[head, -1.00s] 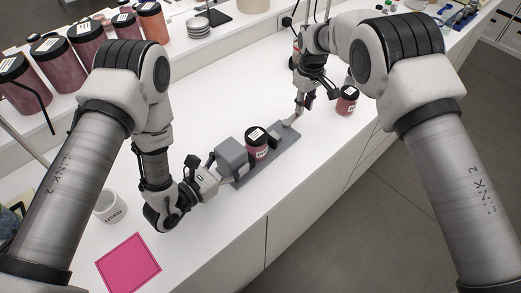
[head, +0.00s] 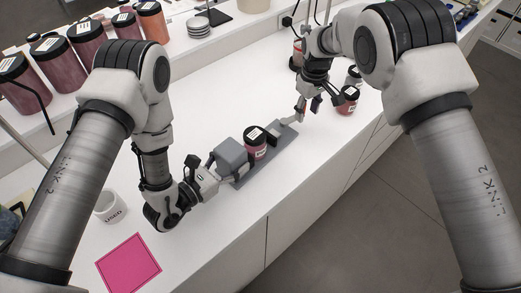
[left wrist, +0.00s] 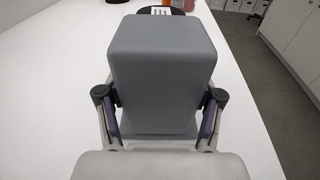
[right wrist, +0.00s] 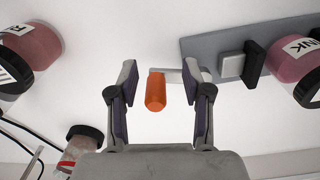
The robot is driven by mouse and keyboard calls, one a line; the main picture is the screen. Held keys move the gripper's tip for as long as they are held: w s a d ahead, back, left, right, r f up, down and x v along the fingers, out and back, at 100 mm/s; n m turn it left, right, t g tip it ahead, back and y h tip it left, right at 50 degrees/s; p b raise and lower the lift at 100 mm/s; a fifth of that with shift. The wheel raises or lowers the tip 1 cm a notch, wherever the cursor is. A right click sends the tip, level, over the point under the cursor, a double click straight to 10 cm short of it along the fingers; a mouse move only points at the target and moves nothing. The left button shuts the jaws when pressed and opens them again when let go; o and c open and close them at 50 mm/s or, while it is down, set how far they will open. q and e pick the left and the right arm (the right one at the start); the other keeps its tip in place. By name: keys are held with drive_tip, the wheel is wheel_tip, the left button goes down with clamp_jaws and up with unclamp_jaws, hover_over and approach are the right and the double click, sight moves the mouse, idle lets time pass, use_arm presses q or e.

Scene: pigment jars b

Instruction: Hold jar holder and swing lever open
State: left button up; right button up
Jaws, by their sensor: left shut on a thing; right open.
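The grey jar holder (head: 266,163) lies on the white counter, with a grey block (head: 231,157) at its left end. A red jar with a black lid (head: 255,145) stands on it, beside a black pad (right wrist: 254,64). My left gripper (left wrist: 158,115) is shut on the block, one finger on each side. The lever (right wrist: 185,75) extends from the holder's far end and carries an orange handle (right wrist: 155,92). My right gripper (right wrist: 160,90) is open, with the handle between its fingers and visible gaps on both sides.
Red jars (head: 347,99) stand right of my right gripper, near the counter's front edge. Large pigment jars (head: 86,35) line the back left. A white cup marked USED (head: 110,207) and a pink sheet (head: 128,264) are at the near left. The counter behind the holder is clear.

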drive_tip(key=shift+r, duration=0.1)
wheel_tip(320, 180, up, 12)
idle(0.4)
drive_tip(key=w+n, duration=0.1)
drive_tip(key=w+a+f+n, duration=0.1)
drive_tip(key=shift+w+a+f, duration=0.2)
drive_tip(key=shift+w+f, duration=0.05)
drive_tip(key=shift+w, duration=0.05)
wheel_tip(320, 180, down, 12)
drive_tip(key=shift+r, duration=0.25)
clamp_jaws()
